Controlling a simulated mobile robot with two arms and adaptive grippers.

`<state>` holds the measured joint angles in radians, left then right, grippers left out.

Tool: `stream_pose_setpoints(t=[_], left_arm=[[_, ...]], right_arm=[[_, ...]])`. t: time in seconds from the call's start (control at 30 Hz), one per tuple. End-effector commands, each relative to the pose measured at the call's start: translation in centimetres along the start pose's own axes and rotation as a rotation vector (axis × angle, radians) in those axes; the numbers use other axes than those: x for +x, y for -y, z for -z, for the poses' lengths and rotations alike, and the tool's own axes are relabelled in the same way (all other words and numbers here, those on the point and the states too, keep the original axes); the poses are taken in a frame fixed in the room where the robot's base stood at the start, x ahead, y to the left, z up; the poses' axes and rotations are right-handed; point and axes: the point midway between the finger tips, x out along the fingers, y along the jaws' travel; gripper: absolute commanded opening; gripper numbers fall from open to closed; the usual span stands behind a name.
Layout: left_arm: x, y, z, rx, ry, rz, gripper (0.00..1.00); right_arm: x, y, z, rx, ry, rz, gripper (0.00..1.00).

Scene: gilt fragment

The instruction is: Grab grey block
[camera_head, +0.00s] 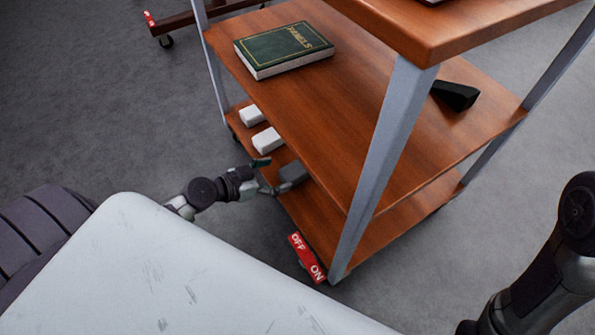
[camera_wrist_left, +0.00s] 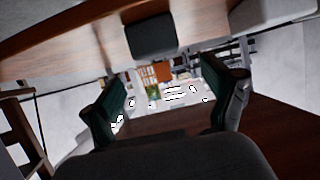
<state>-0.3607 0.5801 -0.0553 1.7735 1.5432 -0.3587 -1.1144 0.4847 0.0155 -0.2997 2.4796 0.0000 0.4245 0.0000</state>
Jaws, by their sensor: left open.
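The grey block (camera_head: 293,172) sits on the lower wooden shelf of the cart, near its left edge. In the left wrist view a dark grey block (camera_wrist_left: 150,38) shows at the top, against the wood. My left gripper (camera_head: 273,175) is open at the shelf edge, with its fingers just left of the grey block in the head view. In the left wrist view the gripper's fingers (camera_wrist_left: 166,102) stand apart with nothing held between them. The block lies outside the gap in that picture. My right arm shows at the lower right of the head view, but its gripper is out of sight.
Two white blocks (camera_head: 267,140) lie farther back on the lower shelf (camera_head: 320,215). The shelf above (camera_head: 300,100) carries a green book (camera_head: 284,49) and a black object (camera_head: 455,95). A metal post (camera_head: 385,150) stands right of the block. A red OFF/ON tab (camera_head: 306,258) is low in front.

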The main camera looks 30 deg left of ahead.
Motion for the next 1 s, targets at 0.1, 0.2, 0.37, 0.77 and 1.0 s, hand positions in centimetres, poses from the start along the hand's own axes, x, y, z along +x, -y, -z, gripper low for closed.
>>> stream_pose_setpoints(t=[0.1,0.2,0.37,0.77,1.0], left_arm=[[1.7,0.0,0.0,-0.001,-0.001,0.001,0.86],[2.2,0.0,0.0,-0.001,-0.001,0.001,0.86],[3.9,0.0,-0.4,0.0,-0.002,0.0,0.86],[7.5,0.0,-0.5,0.0,0.001,0.0,0.86],[7.5,0.0,-0.5,0.0,0.0,0.0,0.7]], right_arm=[[-0.1,0.0,0.0,0.0,0.001,0.001,0.0],[-0.1,0.1,0.0,-0.001,0.001,0.002,0.0],[-0.5,0.2,0.1,-0.002,0.003,0.007,0.0],[0.8,0.5,1.1,-0.008,-0.041,0.027,0.0],[0.8,0.5,1.2,-0.006,-0.044,0.021,0.0]])
